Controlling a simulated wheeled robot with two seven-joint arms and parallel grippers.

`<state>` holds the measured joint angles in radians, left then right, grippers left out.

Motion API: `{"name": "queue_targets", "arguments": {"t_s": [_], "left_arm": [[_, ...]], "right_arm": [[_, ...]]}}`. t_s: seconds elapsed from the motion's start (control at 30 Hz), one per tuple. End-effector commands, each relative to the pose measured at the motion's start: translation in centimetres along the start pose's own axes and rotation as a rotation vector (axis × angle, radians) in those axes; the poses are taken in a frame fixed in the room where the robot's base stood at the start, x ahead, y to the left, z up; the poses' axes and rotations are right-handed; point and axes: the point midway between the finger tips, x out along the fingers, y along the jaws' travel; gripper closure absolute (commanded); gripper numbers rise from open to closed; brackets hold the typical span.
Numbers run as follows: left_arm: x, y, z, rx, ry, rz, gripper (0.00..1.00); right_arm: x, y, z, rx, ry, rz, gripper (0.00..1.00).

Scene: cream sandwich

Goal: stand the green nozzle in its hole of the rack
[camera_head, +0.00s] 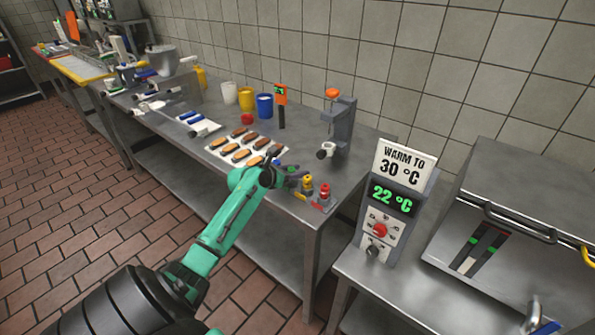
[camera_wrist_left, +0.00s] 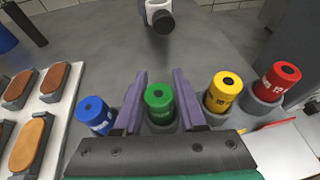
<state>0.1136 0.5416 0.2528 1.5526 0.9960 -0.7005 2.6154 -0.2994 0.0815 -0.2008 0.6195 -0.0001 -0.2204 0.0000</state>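The green nozzle (camera_wrist_left: 160,99) stands upright in a grey cup of the rack (camera_wrist_left: 161,127), between the blue nozzle (camera_wrist_left: 95,113) and the yellow nozzle (camera_wrist_left: 222,90). A red nozzle (camera_wrist_left: 277,80) stands further right. My left gripper (camera_wrist_left: 160,85) has its two purple fingers on either side of the green nozzle, with narrow gaps showing, so it looks open around it. In the head view my left gripper (camera_head: 284,172) is at the rack and largely covers the green nozzle.
A white tray of filled moulds (camera_head: 245,151) lies left of the rack. A grey stand (camera_head: 341,125) with an orange top is behind it. Cups stand further back. A display reading 22 °C (camera_head: 392,198) and a steel machine (camera_head: 520,220) are to the right.

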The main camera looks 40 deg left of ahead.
Motion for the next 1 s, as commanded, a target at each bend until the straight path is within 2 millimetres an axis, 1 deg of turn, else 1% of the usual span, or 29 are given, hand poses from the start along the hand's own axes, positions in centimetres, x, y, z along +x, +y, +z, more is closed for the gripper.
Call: {"name": "queue_targets", "arguments": {"t_s": [0.37,0.47,0.57,0.83,0.9,1.0], "left_arm": [[-0.1,0.0,0.2,0.002,0.000,0.000,0.40],[-0.9,-0.1,0.1,0.001,0.000,-0.001,0.40],[-2.7,-0.1,0.1,0.002,0.001,-0.001,0.40],[-9.2,-0.1,0.1,0.002,0.001,0.000,0.40],[-10.5,-0.1,0.1,0.000,0.001,-0.002,0.40],[-11.7,0.0,0.1,0.001,0.000,-0.001,0.40]], "right_arm": [[0.1,-0.2,0.0,0.001,0.000,-0.003,0.50],[-0.1,-0.3,0.0,0.001,0.000,-0.004,0.50],[-0.2,-0.3,0.0,0.001,0.000,-0.004,0.50],[-0.2,-0.2,0.0,0.002,0.000,-0.003,0.50],[-0.2,-0.2,0.0,0.002,0.000,-0.003,0.50],[-0.2,-0.2,0.0,0.002,0.000,-0.003,0.50]]}}
